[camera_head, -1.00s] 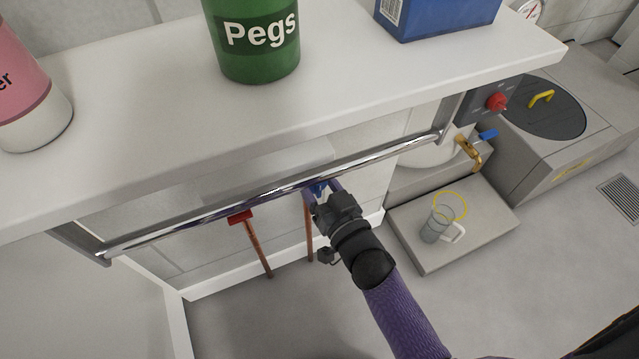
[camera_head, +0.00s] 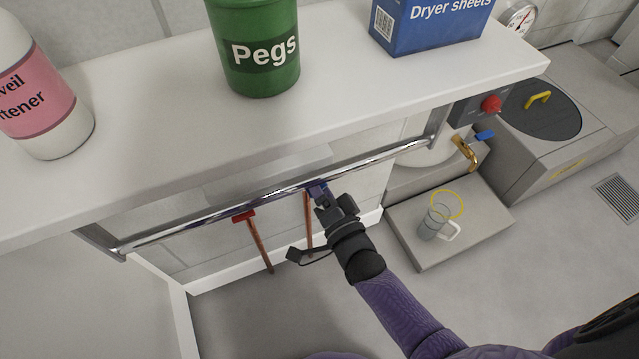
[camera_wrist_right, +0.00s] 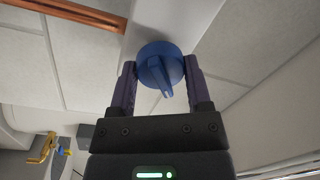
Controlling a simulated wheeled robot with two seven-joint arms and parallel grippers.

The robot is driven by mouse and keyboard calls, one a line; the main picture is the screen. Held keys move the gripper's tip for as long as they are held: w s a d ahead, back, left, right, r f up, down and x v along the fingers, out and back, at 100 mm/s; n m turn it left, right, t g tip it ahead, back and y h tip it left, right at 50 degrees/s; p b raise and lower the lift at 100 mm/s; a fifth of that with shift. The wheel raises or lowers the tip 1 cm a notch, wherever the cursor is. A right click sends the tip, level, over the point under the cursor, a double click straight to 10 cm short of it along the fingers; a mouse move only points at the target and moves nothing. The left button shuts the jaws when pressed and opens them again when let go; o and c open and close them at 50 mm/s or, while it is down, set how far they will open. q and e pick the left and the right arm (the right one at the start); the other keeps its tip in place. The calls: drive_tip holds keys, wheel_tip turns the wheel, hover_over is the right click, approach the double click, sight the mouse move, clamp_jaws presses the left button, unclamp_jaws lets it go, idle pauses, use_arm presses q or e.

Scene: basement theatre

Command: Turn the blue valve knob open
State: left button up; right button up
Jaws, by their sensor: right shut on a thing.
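The blue valve knob (camera_wrist_right: 158,62) shows in the wrist view, round with a raised ridge that runs down towards the gripper, tilted slightly. My right gripper (camera_wrist_right: 160,92) has one purple finger on each side of the knob and is shut on it. In the head view my right gripper (camera_head: 317,188) reaches up from the lower right to just beneath the chrome rail; the knob is mostly hidden there. A copper pipe (camera_head: 308,222) runs down beside the gripper. My left gripper is not in view.
A white shelf (camera_head: 180,140) with a chrome rail (camera_head: 220,216) overhangs the gripper. A pipe with a red handle (camera_head: 244,216) is to the left. A brass tap (camera_head: 466,152) stands above a jug (camera_head: 434,222) on a grey ledge at right. The floor in front is clear.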

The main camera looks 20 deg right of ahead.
drive_tip(key=m, duration=0.6)
drive_tip(key=shift+f+h, duration=0.15)
drive_tip(key=shift+h, duration=0.15)
drive_tip(key=shift+a+m+b, duration=0.1)
drive_tip(key=shift+m+b, duration=0.25)
drive_tip(key=shift+m, duration=0.65)
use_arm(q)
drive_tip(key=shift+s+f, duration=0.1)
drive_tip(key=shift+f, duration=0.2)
use_arm(e)
drive_tip(key=shift+m, duration=0.5)
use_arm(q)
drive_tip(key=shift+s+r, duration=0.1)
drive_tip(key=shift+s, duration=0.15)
use_arm(e)
drive_tip(key=o, duration=1)
drive_tip(key=shift+o, duration=1.3)
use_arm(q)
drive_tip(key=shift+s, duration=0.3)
